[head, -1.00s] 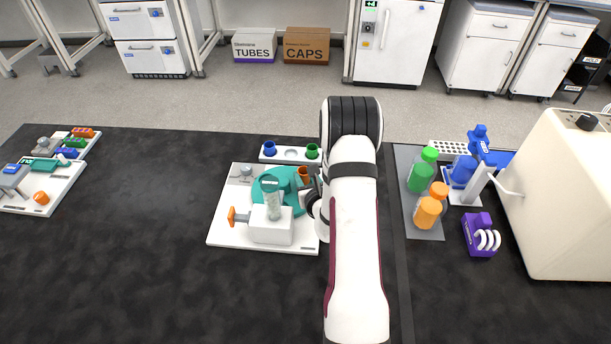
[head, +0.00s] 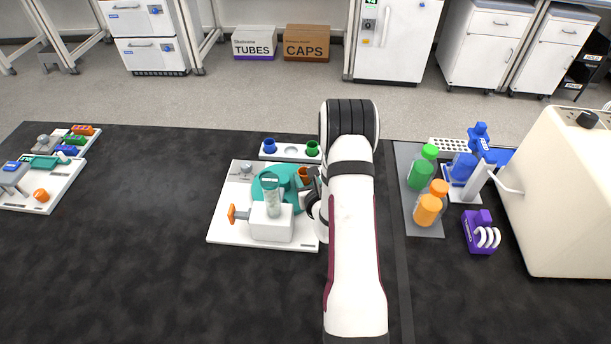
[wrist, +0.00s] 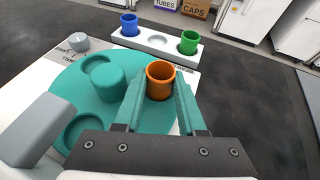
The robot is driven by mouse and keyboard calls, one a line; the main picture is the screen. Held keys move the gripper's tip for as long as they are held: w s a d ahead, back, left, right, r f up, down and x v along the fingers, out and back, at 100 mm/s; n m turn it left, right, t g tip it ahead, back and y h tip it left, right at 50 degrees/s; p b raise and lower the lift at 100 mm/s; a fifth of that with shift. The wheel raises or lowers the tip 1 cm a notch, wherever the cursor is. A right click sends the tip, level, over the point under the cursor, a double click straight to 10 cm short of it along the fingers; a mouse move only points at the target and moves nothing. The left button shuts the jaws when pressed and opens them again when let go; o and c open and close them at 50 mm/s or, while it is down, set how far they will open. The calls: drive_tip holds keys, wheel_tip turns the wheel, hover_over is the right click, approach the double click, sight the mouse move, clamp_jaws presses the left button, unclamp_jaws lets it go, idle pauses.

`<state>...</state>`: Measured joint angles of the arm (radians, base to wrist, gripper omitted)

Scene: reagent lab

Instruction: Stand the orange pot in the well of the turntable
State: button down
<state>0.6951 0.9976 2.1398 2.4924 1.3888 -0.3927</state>
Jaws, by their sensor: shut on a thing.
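The orange pot (wrist: 160,82) is upright between the two teal fingers of my gripper (wrist: 159,90), which is shut on it. In the head view the pot (head: 304,173) shows at the right side of the teal turntable (head: 262,183). In the wrist view the turntable (wrist: 112,112) has a raised round hub and two empty round wells, at its far left and near left. The pot is over the turntable's right part. Its base is hidden by the fingers, so I cannot tell whether it is in a well or just above one.
A white rack (wrist: 160,40) behind holds a blue pot (wrist: 129,25) and a green pot (wrist: 189,42), with an empty middle place. Bottles (head: 428,210) stand to the right.

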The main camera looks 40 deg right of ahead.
drive_tip(key=shift+f, duration=0.1)
drive_tip(key=shift+c, duration=0.6)
unclamp_jaws()
wheel_tip(320, 180, up, 7)
idle(0.5)
idle(0.3)
